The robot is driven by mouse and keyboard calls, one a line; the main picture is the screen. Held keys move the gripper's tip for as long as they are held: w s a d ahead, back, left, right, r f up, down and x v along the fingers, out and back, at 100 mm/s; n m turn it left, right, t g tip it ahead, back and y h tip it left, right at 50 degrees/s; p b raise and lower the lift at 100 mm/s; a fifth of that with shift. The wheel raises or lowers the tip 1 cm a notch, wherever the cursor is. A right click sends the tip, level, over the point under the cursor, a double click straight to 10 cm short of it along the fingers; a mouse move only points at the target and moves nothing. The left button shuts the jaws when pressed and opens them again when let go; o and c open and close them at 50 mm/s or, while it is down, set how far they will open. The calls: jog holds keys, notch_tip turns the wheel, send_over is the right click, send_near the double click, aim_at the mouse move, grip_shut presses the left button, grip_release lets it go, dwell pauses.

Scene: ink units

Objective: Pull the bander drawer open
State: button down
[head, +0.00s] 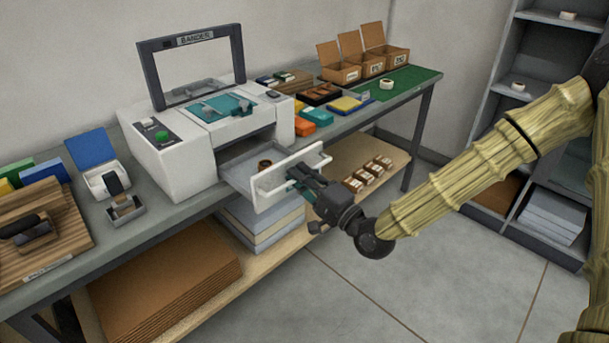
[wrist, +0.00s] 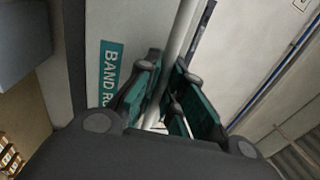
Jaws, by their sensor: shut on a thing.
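The white bander (head: 180,160) stands on the bench with its grey frame raised above it. Its drawer (head: 240,167) is out from the body, and a small brown roll (head: 265,165) lies inside. My gripper (head: 300,175) is at the drawer's front, with its teal-lined fingers around the bar handle (head: 275,185). In the wrist view the pale handle bar (wrist: 182,40) runs between the fingers (wrist: 170,95), which are shut on it. A teal label reading "BAND RO..." (wrist: 111,75) shows on the drawer front; the rest of it is hidden by my gripper.
Paper stacks (head: 262,220) and brown sheets (head: 165,280) lie on the lower shelf below the drawer. Orange and teal items (head: 310,118) and a green mat (head: 400,85) are on the bench to the right. Grey shelving (head: 535,110) stands at the right. The floor before the bench is clear.

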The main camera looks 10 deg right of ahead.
jog(key=c, duration=1.5)
grip_release()
jog(key=v, duration=1.2)
